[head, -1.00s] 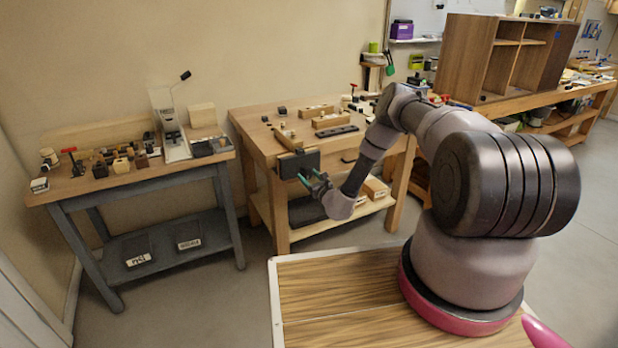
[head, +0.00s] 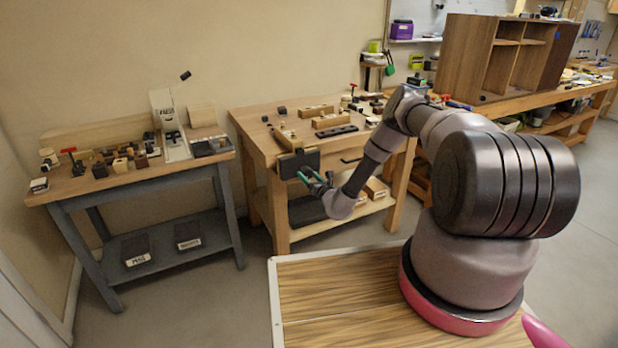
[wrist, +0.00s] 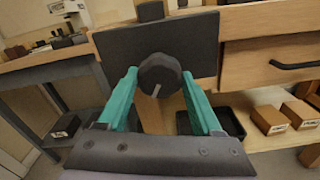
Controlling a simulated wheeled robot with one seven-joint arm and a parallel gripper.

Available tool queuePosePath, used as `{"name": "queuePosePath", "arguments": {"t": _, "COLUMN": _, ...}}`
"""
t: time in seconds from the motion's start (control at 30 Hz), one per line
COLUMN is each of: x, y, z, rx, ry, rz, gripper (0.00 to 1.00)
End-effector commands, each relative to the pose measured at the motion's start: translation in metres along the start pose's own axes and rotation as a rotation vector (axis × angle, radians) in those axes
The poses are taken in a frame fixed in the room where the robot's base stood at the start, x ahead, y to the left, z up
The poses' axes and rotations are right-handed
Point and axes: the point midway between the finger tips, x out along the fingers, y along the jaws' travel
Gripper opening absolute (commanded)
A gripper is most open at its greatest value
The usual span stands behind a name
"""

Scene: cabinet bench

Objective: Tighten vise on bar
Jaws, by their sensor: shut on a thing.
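The vise's dark front jaw (head: 308,160) is on the front of the wooden bench, and it also fills the upper middle of the wrist view (wrist: 205,45). A round black knob (wrist: 160,75) with a pale index line sticks out from it. My gripper (wrist: 160,78) has its two teal fingers on either side of the knob, shut on it; in the head view my gripper (head: 316,182) is just in front of the jaw. A small dark block, perhaps the bar's end, stands above the jaw (wrist: 150,10). Whether the jaw presses on it is hidden.
Wooden blocks and a dark rail (head: 337,131) lie on the bench top. A drawer handle (wrist: 295,65) is right of the vise. A lower shelf (wrist: 265,142) holds labelled blocks and a dark tray. A grey bench (head: 130,180) with small fixtures stands to the left.

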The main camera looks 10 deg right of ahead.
Motion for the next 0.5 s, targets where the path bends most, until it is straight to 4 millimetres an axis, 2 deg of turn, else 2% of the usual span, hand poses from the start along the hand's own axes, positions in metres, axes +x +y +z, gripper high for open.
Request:
{"name": "queuePosePath", "arguments": {"t": 0.13, "x": -0.0005, "y": -0.0003, "z": -0.0006, "rx": 0.0, "ry": 0.001, "rz": 0.0, "gripper": 0.18}}
{"name": "queuePosePath", "arguments": {"t": 0.17, "x": -0.0005, "y": -0.0003, "z": -0.0006, "rx": 0.0, "ry": 0.001, "rz": 0.0, "gripper": 0.71}}
{"name": "queuePosePath", "arguments": {"t": 0.2, "x": -0.0005, "y": -0.0003, "z": -0.0006, "rx": -0.001, "ry": 0.001, "rz": 0.0, "gripper": 0.86}}
{"name": "queuePosePath", "arguments": {"t": 0.23, "x": -0.0005, "y": -0.0003, "z": -0.0005, "rx": -0.001, "ry": 0.001, "rz": 0.0, "gripper": 0.92}}
{"name": "queuePosePath", "arguments": {"t": 0.5, "x": -0.0003, "y": -0.0002, "z": -0.0002, "rx": -0.001, "ry": 0.0, "rz": 0.0, "gripper": 0.92}}
